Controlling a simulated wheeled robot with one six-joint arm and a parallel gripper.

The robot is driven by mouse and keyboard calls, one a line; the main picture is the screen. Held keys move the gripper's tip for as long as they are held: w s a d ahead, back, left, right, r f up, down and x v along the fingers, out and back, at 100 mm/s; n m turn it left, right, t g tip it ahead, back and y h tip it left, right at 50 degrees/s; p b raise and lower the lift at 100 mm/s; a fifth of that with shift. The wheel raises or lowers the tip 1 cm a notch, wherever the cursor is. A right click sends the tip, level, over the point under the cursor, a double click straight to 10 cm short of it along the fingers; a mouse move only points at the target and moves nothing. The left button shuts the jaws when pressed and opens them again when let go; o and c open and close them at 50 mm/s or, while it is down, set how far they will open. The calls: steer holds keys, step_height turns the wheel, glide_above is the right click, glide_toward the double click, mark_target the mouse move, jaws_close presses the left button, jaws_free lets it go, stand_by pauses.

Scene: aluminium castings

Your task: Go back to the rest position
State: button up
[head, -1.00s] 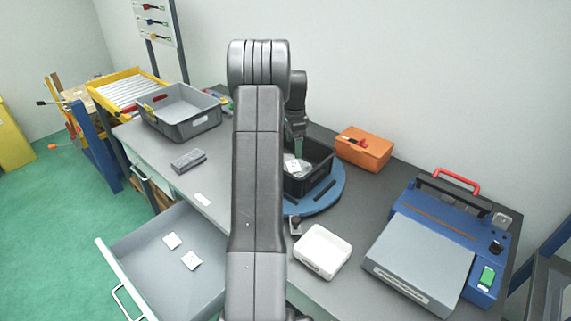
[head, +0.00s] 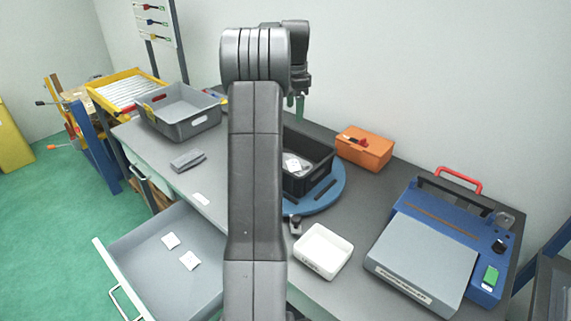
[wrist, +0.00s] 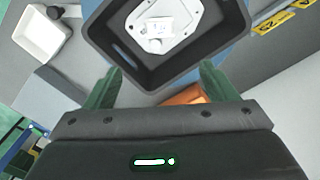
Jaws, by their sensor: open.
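My gripper (head: 294,106) is raised above the black bin (head: 322,184) in the head view, partly hidden behind my own arm. In the wrist view its two green fingers (wrist: 160,88) are spread wide with nothing between them. The casting also shows inside the bin in the head view (head: 292,162). The bin stands on a blue round turntable (head: 333,192), apart from the gripper.
An orange box (head: 364,150) stands right of the bin, a white tray (head: 322,250) in front. A blue machine (head: 482,232) is at the right. A grey crate (head: 182,128) stands at the back left. An open drawer (head: 150,255) with two white pieces juts out.

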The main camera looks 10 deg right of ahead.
steer(key=shift+r, duration=0.45)
steer(key=shift+f, duration=0.1)
step_height(320, 180, down, 10)
steer(key=p, duration=0.4)
stand_by(0.4)
